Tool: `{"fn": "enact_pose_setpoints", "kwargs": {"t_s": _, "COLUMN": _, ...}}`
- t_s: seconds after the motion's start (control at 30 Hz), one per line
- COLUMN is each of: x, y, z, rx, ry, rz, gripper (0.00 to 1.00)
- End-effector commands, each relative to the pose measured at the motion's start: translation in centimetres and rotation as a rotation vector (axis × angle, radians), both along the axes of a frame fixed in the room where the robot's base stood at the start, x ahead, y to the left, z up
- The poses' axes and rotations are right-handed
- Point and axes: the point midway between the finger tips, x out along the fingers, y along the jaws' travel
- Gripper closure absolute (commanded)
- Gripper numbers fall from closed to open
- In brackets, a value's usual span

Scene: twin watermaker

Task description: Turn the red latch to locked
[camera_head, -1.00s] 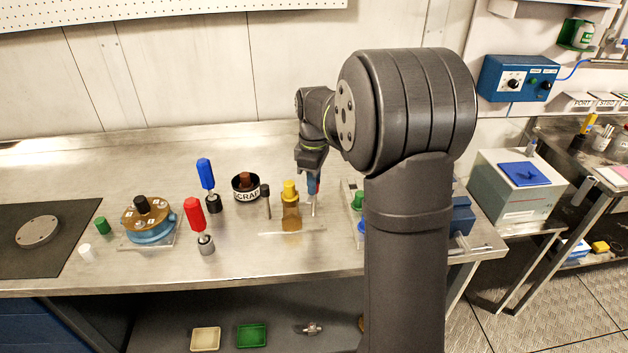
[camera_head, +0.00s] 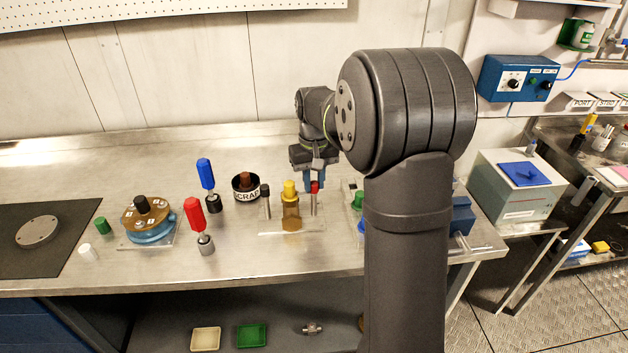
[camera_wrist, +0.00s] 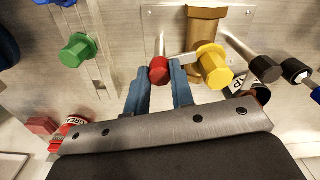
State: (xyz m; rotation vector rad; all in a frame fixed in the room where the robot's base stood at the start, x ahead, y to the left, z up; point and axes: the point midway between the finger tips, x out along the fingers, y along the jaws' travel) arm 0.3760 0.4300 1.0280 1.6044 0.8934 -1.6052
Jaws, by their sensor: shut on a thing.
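The red latch knob (camera_head: 315,187) stands beside the brass valve body (camera_head: 291,215) with its yellow knob (camera_head: 289,188), on a clear plate. In the wrist view, the red knob (camera_wrist: 159,70) sits between the blue fingertips, and a pale metal bar runs from it toward the yellow knob (camera_wrist: 214,66). My gripper (camera_head: 314,182) reaches down from behind the red knob, and it is shut on it in the wrist view (camera_wrist: 160,82). The fingers partly cover the knob's sides. I cannot read any locked marking.
A black-capped post (camera_head: 265,198) stands just left of the brass body, with the scrap bowl (camera_head: 246,189) beyond it. A green knob (camera_head: 357,199) is close on the right, partly behind my arm. Red (camera_head: 195,217) and blue (camera_head: 206,174) handles stand farther left.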

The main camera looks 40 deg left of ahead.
Motion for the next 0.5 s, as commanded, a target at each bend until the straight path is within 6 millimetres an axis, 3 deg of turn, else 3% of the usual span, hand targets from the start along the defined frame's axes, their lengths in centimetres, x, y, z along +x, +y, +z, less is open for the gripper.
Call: {"fn": "enact_pose_setpoints", "kwargs": {"t_s": 0.5, "x": 0.03, "y": 0.04, "z": 0.11, "rx": 0.002, "ry": -0.001, "rz": -0.231, "gripper": 1.0}}
